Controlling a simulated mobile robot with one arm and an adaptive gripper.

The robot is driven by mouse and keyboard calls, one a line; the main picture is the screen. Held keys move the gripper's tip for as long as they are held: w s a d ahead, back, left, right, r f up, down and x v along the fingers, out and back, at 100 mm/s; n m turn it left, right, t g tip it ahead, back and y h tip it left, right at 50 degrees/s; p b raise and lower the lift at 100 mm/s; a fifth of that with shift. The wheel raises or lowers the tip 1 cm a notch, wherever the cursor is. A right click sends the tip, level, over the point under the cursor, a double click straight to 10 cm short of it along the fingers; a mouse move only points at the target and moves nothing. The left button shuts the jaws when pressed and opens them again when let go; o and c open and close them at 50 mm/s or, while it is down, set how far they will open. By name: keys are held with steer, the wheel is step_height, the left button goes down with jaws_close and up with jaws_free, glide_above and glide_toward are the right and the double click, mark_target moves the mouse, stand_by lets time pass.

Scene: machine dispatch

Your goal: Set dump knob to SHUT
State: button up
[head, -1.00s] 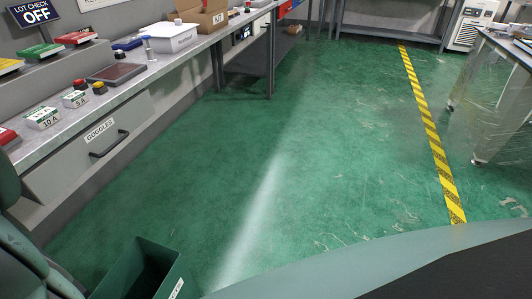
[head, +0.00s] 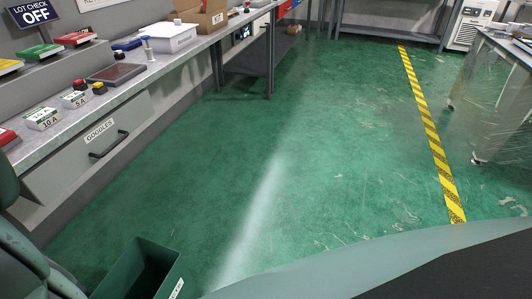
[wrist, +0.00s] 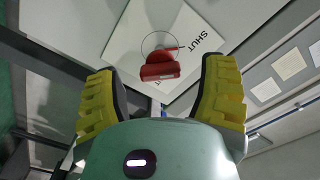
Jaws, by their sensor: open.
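The dump knob (wrist: 160,66) shows in the wrist view as a red handle on a white plate (wrist: 185,22). A thin circle is drawn around it, and SHUT is printed on the plate to its right. Other lettering on the plate is too partial to read. The knob's setting is not clear from this angle. My gripper (wrist: 161,82) is open, with its yellow padded fingers to the left and right of the knob. I cannot tell how far it is from the knob. The head view shows neither the knob nor my gripper.
In the head view, a workbench (head: 185,58) runs along the left with a GOGGLES drawer (head: 95,140) below it. A green bin (head: 120,270) stands at the lower left. A table (head: 505,55) is at the right, beyond a yellow-black floor stripe (head: 430,130). The green floor between is clear.

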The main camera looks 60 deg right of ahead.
steer(key=v, duration=1)
steer(key=shift+s, duration=0.2)
